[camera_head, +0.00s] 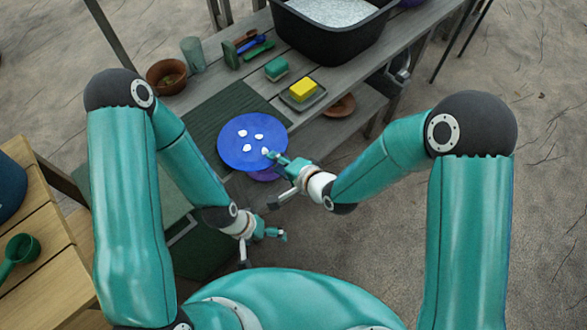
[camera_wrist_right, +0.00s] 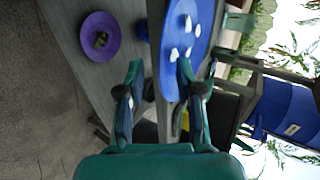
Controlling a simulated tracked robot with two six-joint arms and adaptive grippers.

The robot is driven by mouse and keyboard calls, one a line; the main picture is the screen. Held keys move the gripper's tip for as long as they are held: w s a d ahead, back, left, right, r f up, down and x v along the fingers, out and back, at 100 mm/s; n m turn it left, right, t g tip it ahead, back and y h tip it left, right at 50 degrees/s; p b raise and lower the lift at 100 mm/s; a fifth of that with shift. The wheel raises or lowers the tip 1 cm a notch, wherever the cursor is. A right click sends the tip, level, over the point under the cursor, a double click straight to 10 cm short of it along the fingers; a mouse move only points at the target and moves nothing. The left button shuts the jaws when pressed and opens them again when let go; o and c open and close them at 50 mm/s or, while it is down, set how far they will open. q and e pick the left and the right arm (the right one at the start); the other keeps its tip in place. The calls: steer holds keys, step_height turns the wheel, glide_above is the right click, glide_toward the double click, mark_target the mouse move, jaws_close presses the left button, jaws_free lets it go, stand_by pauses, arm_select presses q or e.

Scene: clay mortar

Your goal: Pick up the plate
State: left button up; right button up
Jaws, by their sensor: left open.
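The round blue plate (camera_head: 235,148) has several white pieces on it and appears above the table's front edge in the head view. It also shows edge-on at the top of the right wrist view (camera_wrist_right: 203,38). My right gripper (camera_head: 272,181) is open at the plate's right front side. One finger overlaps the plate's rim in the head view. In the right wrist view the fingers (camera_wrist_right: 160,72) are apart, with one in front of the plate; contact is unclear. My left gripper (camera_head: 262,249) is open and empty, below and apart from the plate.
A yellow sponge (camera_head: 303,88) on a dish, a teal block (camera_head: 277,69), a brown bowl (camera_head: 167,76) and a black tub (camera_head: 335,35) stand on the grey table. A purple thing (camera_head: 266,175) shows below the plate. A wooden table (camera_head: 50,255) is at left.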

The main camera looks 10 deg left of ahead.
steer(key=v, duration=1.1)
steer(key=shift+f, duration=0.1)
